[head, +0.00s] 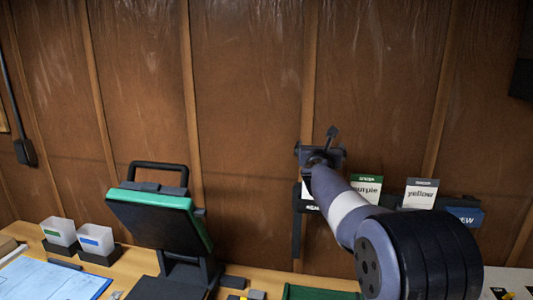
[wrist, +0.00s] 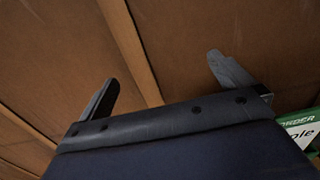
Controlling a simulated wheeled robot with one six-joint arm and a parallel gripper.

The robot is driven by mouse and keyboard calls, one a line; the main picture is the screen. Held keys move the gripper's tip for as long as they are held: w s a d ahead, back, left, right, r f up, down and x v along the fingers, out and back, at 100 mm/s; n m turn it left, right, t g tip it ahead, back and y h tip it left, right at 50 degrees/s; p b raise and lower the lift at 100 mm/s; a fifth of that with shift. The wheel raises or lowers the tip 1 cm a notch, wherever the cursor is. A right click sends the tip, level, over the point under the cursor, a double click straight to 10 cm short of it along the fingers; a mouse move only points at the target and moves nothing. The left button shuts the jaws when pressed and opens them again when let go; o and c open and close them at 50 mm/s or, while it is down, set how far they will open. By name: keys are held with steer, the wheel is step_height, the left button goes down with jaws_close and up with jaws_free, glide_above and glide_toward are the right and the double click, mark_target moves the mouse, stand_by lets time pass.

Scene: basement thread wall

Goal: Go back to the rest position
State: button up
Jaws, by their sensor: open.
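My gripper (head: 320,150) is held up in front of the wooden wall, right of the middle in the head view. In the wrist view my gripper (wrist: 165,82) has its two fingers spread wide, with only wall panel and a batten between them. It is open and empty. My arm reaches up from the lower right and hides part of the cards behind it. A green-topped card (head: 366,187) reading partly "urple" is just right of the gripper; its corner also shows at the right edge of the wrist view (wrist: 300,130).
A "yellow" card (head: 420,193) and a blue label (head: 464,217) sit on a dark rail on the wall. A green-edged tilted device (head: 155,215) with a handle stands on the bench at left. White bins (head: 95,239) and a blue sheet (head: 50,280) lie further left.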

steer(key=s+a+b, duration=0.2)
steer(key=s+b, duration=0.2)
steer(key=s, duration=0.7)
steer(key=w+d+p, duration=0.2)
steer(key=w+p, duration=0.2)
steer(key=w, duration=0.7)
step_height(320, 180, down, 8)
steer(key=b, duration=0.7)
steer(key=shift+r, duration=0.1)
step_height(320, 180, up, 4)
steer(key=p, duration=0.3)
steer(key=shift+f, duration=0.2)
